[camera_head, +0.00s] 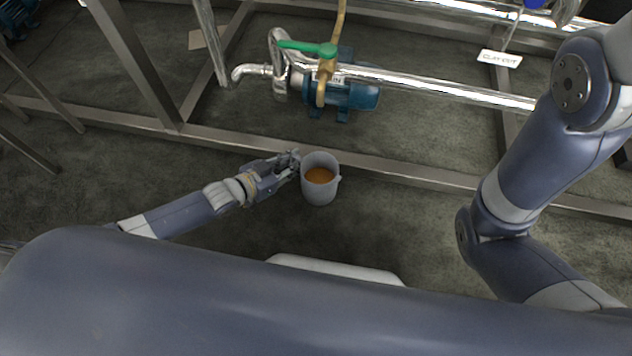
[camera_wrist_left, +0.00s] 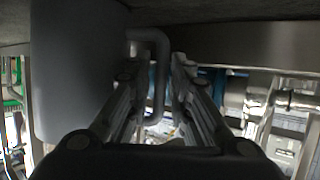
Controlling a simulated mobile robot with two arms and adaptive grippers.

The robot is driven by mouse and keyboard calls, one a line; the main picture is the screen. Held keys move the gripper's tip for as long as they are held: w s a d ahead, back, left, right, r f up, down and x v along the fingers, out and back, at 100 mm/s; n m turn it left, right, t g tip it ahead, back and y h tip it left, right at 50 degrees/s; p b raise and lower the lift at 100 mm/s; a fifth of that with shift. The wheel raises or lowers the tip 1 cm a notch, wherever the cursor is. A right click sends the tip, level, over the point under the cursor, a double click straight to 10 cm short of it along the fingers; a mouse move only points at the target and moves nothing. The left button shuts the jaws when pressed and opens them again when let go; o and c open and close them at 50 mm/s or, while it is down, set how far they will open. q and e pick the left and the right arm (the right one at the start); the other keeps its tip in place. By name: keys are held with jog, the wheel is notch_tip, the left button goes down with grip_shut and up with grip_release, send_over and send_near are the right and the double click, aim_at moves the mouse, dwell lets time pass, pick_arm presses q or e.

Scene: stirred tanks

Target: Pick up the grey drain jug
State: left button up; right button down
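The grey drain jug (camera_head: 321,191) stands upright on the floor in the head view, with orange-brown liquid inside and its spout to the right. My left gripper (camera_head: 292,162) reaches it from the left, on the handle side. In the left wrist view the jug (camera_wrist_left: 75,75) fills the left part. Its handle (camera_wrist_left: 161,72) lies between the two fingers of my left gripper (camera_wrist_left: 152,85). The fingers look apart, with gaps beside the handle, so they are around it rather than closed on it. My right gripper is out of view.
A steel frame beam (camera_head: 395,171) runs just behind the jug. Behind it are a blue pump (camera_head: 350,95), a pipe (camera_head: 440,87) and a valve with a green handle (camera_head: 308,48). The floor (camera_head: 220,255) in front of the jug is open.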

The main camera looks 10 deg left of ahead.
pick_arm(q)
jog(key=shift+w+d, duration=0.1)
grip_shut()
jog(key=shift+r, duration=0.1)
